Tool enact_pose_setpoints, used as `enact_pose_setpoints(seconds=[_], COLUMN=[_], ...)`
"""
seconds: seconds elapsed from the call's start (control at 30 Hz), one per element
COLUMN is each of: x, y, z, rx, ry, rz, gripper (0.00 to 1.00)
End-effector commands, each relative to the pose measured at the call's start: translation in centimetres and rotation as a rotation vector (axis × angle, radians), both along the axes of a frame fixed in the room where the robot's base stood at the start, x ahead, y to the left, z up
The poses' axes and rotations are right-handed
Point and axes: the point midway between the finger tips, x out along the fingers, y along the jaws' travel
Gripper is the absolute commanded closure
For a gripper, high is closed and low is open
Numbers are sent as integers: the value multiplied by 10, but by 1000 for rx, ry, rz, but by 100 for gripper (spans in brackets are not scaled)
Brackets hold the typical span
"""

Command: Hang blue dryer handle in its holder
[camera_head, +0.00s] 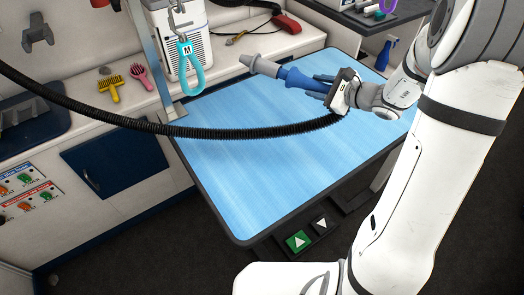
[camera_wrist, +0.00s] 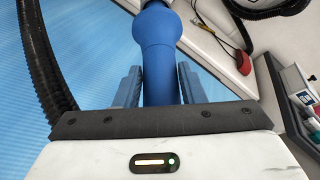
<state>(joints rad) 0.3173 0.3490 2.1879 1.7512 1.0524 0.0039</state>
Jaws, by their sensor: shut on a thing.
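The blue dryer handle (camera_head: 293,77) with its grey nozzle is held above the blue grooming table, nozzle pointing left and slightly up. My gripper (camera_head: 322,86) is shut around it, and the black ribbed hose (camera_head: 220,132) runs from near the gripper across the picture to the upper left. In the wrist view the handle (camera_wrist: 157,40) stands between the two fingers of my gripper (camera_wrist: 160,86), with the hose (camera_wrist: 38,50) on the left. A grey pronged bracket (camera_head: 38,33) on the wall at the upper left looks like the holder; it is empty and far from my gripper.
The blue table (camera_head: 240,190) is bare beneath. A yellow brush (camera_head: 110,87) and a pink brush (camera_head: 140,74) lie on the left counter. A teal loop marked M (camera_head: 187,66) hangs before a white unit. A red tool (camera_head: 287,24) lies behind the table.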

Motion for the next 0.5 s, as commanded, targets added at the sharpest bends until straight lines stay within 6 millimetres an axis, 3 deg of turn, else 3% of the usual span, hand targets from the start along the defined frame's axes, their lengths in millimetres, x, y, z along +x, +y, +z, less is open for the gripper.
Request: enact_pose_setpoints(seconds=[0.3, 0.5], x=[-55, -77], y=[-12, -24], z=[-37, -46], rx=[2, 2], ry=[-1, -2], rz=[466, 593], gripper=[91, 91])
